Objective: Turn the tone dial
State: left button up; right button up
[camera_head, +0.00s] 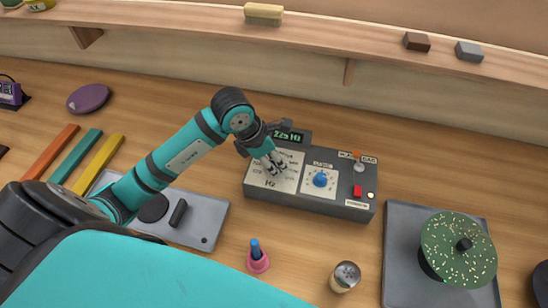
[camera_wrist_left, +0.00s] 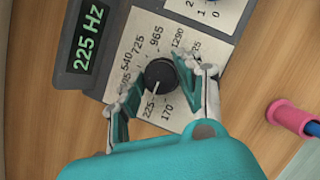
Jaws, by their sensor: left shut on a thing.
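The tone dial is a black round knob with a white pointer, and it shows in the left wrist view (camera_wrist_left: 160,74). It sits on a pale scale plate marked with several numbers, and the pointer is near 225. The grey tone box (camera_head: 310,203) has a green display (camera_wrist_left: 90,38) reading 225 Hz. My left gripper (camera_head: 275,168) is over the dial and hides it in the head view. In the left wrist view its fingers (camera_wrist_left: 162,88) are on both sides of the knob, shut on it. My right gripper is not in view.
A blue knob (camera_head: 320,179) and a red switch (camera_head: 357,191) are on the same box. In front stand a pink holder with a blue piece (camera_head: 258,260) and a small shaker (camera_head: 345,276). A green disc (camera_head: 458,248) is at right. A shelf (camera_head: 340,55) runs behind.

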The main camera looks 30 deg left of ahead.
pick_arm(q)
jog(key=shift+c, duration=0.9)
jog(key=shift+w+a+f+m+b, duration=0.1)
jog(key=shift+w+f+m+b, duration=0.1)
jog(key=shift+m+b, duration=0.95)
jog(key=m+g+h+b, duration=0.1)
jog(key=m+b, duration=0.1)
jog(key=b, duration=0.1)
jog(key=shift+r+m+g+b, duration=0.2)
jog(key=shift+m+g+b, duration=0.1)
jog(key=shift+m+b, duration=0.6)
jog(key=o, duration=1.1)
jog(key=shift+s, duration=0.1)
jog(key=v, duration=1.2)
jog(key=shift+a, duration=0.15)
